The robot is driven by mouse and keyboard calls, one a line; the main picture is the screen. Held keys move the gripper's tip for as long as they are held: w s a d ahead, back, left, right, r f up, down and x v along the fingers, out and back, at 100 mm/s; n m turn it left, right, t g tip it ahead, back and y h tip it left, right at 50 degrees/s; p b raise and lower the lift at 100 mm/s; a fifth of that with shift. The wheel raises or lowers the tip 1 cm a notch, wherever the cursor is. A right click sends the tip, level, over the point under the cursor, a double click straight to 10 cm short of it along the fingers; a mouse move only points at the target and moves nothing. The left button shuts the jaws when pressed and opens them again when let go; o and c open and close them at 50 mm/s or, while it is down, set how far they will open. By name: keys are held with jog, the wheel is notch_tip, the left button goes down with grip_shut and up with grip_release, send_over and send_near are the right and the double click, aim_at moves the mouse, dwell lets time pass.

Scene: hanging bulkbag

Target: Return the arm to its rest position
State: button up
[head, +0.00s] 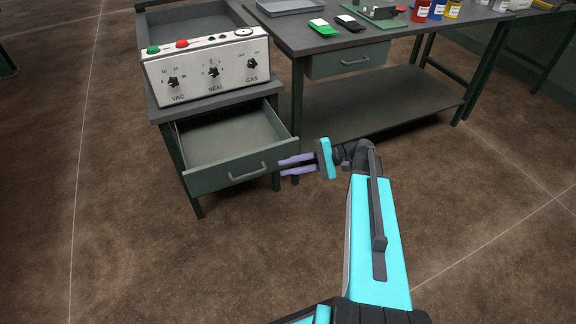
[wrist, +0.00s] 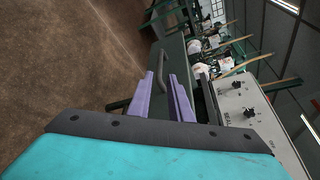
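My gripper (head: 282,167) is at the end of my cyan arm in the head view, just right of the open drawer's front. Its two purple fingers point left and are apart, with nothing between them. In the wrist view my gripper (wrist: 164,78) also shows a gap between the fingers. The drawer (head: 215,181) is pulled out and empty, and its grey handle (head: 250,172) is left of the fingertips. The handle also shows in the wrist view (wrist: 161,68), beyond the fingers. I cannot tell whether the fingers touch the drawer.
A control box (head: 205,72) with knobs stands on the cabinet above the drawer. A workbench (head: 395,42) with a closed drawer, lower shelf, tray (head: 292,6), green and black items and coloured jars stands behind. The brown floor (head: 480,215) at right is clear.

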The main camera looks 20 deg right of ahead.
jog(key=s+a+f+n+g+p, duration=0.1)
jog(key=a+g+p, duration=0.1)
jog(key=a, duration=0.4)
jog(key=s+a+f+g+p, duration=0.1)
jog(key=s+a+f, duration=0.1)
jog(key=a, duration=0.3)
jog(key=s+a+f+n+g+h+p, duration=0.25)
jog(key=s+a+f+g, duration=0.25)
jog(key=s+a+f, duration=0.6)
jog(key=s+d+f+n+g+h+p, duration=0.1)
jog(key=s+f+g+h, duration=0.2)
jog(key=s, duration=0.4)
jog(key=s+d+f+n+h+p, duration=0.1)
jog(key=s+d+f+h+p, duration=0.1)
jog(key=s+f+h, duration=0.35)
jog(key=s+d+f+n+h, duration=0.2)
jog(key=d, duration=0.3)
jog(key=s+d+f+n+t+h, duration=0.1)
jog(key=s+d+f+n+h, duration=0.1)
jog(key=d, duration=0.3)
jog(key=shift+d+f, duration=0.15)
jog(key=shift+f, duration=0.3)
